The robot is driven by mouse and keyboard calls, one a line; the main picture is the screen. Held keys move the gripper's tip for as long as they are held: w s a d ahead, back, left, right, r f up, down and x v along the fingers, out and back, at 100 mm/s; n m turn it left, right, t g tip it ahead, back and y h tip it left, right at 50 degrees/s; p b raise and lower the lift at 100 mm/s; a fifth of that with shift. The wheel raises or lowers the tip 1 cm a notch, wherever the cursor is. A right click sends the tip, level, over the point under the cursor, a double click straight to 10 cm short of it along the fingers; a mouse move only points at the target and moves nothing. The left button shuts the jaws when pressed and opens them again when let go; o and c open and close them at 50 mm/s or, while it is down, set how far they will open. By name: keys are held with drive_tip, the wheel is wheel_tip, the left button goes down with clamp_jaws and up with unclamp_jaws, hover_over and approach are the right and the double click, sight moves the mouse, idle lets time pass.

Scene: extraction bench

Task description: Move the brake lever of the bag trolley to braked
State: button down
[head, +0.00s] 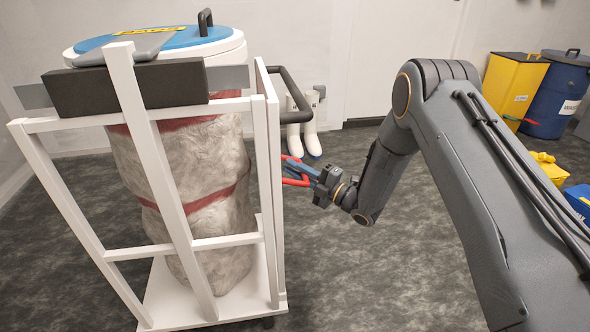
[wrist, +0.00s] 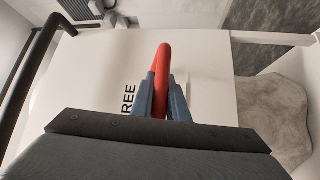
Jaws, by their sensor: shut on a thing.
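The bag trolley (head: 159,170) is a white frame around a large mottled bag with red bands, at the left of the head view. Its red brake lever (wrist: 164,62) stands out from a white panel (wrist: 210,80) in the wrist view. Red also shows beside the trolley's right side in the head view (head: 296,182). My gripper (head: 304,170) is at that side, its blue fingers (wrist: 160,95) shut on the lever from both sides. The panel's lettering reads "REE", partly hidden by the fingers and wrist. The lever's base is hidden.
A black push handle (head: 290,92) sticks out above the lever. White boots (head: 302,130) stand behind by the wall. A yellow bin (head: 512,85) and blue drum (head: 556,95) stand at the back right. Grey floor is clear between the trolley and my arm.

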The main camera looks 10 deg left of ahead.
drive_tip(key=shift+s+a+r, duration=0.1)
drive_tip(key=shift+a, duration=0.05)
drive_tip(key=c, duration=1.7)
unclamp_jaws()
drive_tip(key=shift+a, duration=0.1)
drive_tip(key=shift+c, duration=0.2)
drive_tip(key=p+v, duration=0.1)
drive_tip(key=v, duration=0.7)
drive_tip(key=shift+w, duration=0.2)
